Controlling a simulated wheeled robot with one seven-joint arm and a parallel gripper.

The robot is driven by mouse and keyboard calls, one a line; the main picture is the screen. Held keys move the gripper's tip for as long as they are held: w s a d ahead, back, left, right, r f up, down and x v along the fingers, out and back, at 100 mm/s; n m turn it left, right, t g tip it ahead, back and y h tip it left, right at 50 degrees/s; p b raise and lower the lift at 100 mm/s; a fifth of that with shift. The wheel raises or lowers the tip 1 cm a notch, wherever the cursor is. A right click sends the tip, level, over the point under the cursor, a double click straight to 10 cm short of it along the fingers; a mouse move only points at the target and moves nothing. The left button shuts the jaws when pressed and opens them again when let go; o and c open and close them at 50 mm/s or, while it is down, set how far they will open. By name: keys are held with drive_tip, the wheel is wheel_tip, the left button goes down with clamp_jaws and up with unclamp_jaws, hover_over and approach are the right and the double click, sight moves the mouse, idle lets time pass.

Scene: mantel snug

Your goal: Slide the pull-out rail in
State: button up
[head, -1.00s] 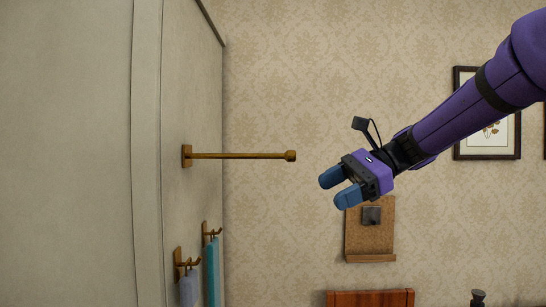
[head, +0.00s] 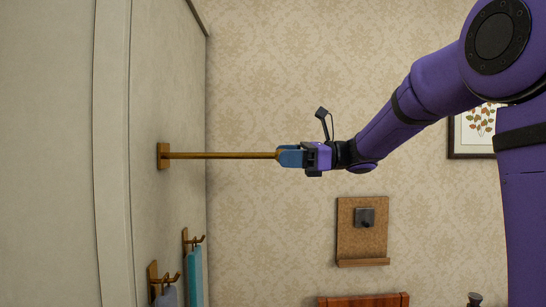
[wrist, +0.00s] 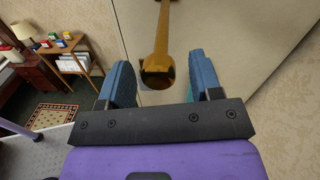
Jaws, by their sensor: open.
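The pull-out rail (head: 220,155) is a thin brass rod that sticks out to the right from a square mount (head: 163,156) on the pale wall panel. In the wrist view the rail (wrist: 162,40) runs away from me, with its round end knob (wrist: 157,72) nearest. My gripper (head: 284,156) is level with the rail's free end, which it hides in the head view. In the wrist view my gripper (wrist: 164,84) is open, with one blue finger on each side of the knob. I cannot tell whether a finger touches it.
Below the rail, brass hooks (head: 163,277) hold blue and teal cloths (head: 195,275) on the same panel. A cork board (head: 361,232) hangs on the papered wall at lower right. The space around the rail is clear.

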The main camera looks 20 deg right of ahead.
drive_tip(key=shift+x, duration=1.6)
